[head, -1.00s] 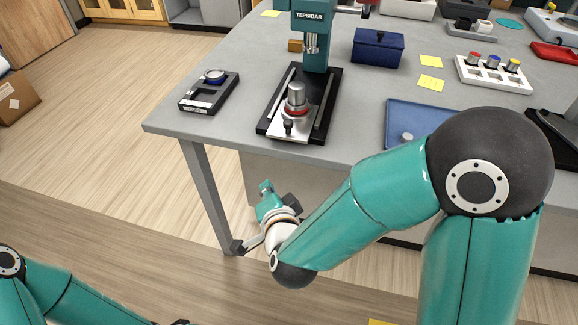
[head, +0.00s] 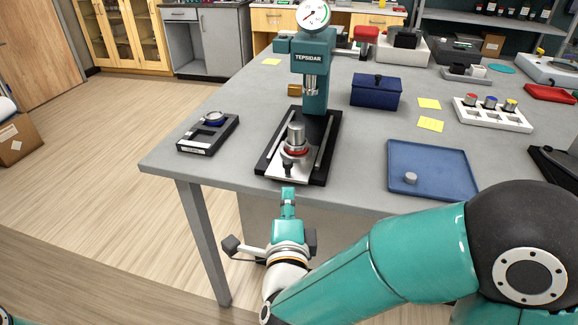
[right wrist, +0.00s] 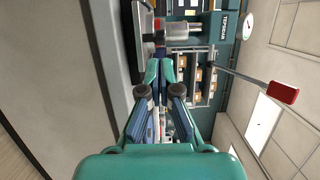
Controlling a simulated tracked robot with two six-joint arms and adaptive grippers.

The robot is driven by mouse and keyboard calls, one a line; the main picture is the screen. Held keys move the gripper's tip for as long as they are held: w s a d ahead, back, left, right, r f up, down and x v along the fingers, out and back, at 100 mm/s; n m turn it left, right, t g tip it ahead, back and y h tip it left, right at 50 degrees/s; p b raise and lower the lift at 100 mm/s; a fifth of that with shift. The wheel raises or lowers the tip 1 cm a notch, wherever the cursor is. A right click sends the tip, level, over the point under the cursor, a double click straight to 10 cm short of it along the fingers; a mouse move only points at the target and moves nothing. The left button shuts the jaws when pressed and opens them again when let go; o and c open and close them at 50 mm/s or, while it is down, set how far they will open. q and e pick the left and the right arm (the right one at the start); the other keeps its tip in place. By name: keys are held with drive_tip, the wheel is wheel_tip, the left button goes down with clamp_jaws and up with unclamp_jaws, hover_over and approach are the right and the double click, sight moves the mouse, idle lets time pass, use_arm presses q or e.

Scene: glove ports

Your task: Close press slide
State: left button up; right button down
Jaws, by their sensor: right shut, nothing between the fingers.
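The teal press (head: 314,75) stands on the table with its ram above a black base (head: 325,140). Its slide (head: 283,171) is a pale plate at the front end of the base, out in front of the ram. A metal cylinder with a red ring (head: 296,140) stands on the slide, and a small black knob (head: 288,168) is at its front. My right gripper (head: 288,193) is shut and empty, just in front of the slide near the table's front edge. In the right wrist view the fingertips (right wrist: 160,72) are together, near the metal cylinder (right wrist: 178,30). My left gripper is out of view.
A black tray with a blue-rimmed dish (head: 208,134) lies left of the press. A blue box (head: 376,91), a blue tray (head: 432,168) and a white button rack (head: 493,114) are to the right. The table's front edge runs close below the press base.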

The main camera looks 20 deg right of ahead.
sight(288, 168)
drive_tip(key=p+x, duration=0.1)
drive_tip(key=x, duration=0.5)
drive_tip(key=shift+w+d+f, duration=0.15)
drive_tip(key=shift+w+d, duration=0.05)
drive_tip(key=shift+w, duration=0.15)
